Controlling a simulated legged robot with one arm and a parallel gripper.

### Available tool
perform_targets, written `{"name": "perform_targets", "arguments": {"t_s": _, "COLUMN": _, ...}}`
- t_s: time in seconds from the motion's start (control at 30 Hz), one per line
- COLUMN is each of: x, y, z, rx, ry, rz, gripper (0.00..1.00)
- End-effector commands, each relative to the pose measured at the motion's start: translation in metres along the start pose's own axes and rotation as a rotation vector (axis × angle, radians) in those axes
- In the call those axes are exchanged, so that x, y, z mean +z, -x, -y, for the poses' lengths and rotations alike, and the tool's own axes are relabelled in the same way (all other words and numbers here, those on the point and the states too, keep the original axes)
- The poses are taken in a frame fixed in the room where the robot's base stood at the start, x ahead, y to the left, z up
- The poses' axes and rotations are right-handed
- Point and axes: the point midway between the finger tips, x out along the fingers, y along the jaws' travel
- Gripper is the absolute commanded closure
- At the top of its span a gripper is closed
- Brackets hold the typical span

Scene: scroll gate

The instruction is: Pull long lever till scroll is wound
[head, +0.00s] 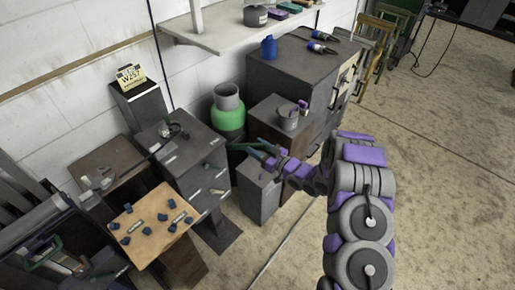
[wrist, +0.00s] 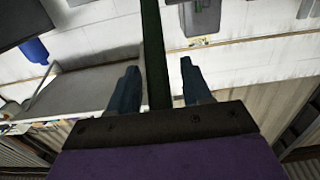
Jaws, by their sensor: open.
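My gripper (head: 256,149) reaches out at the centre of the head view, above the low grey cabinet and beside the green gas bottle. In the wrist view its two dark blue fingers (wrist: 160,82) stand apart. A long dark green bar (wrist: 154,45) runs down from the top edge and passes between or behind the fingers; contact cannot be told. It may be the long lever, but I cannot be sure. No scroll can be made out in either view.
A green gas bottle (head: 229,115) stands by the wall. A low grey cabinet (head: 262,190) is under my gripper. A wooden table (head: 150,245) with small dark parts stands at left. A large dark cabinet (head: 290,75) is behind. The floor (head: 440,170) at right is open.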

Motion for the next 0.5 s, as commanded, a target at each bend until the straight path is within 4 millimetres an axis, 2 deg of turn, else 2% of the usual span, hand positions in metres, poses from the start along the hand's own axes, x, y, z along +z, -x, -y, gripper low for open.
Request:
{"name": "perform_targets", "arguments": {"t_s": 0.07, "x": -0.0001, "y": 0.0008, "z": -0.0008, "rx": 0.001, "ry": 0.000, "rz": -0.001, "gripper": 0.51}}
{"name": "perform_targets", "arguments": {"t_s": 0.5, "x": 0.0007, "y": -0.0018, "z": 0.0002, "rx": 0.001, "ry": 0.002, "rz": 0.002, "gripper": 0.92}}
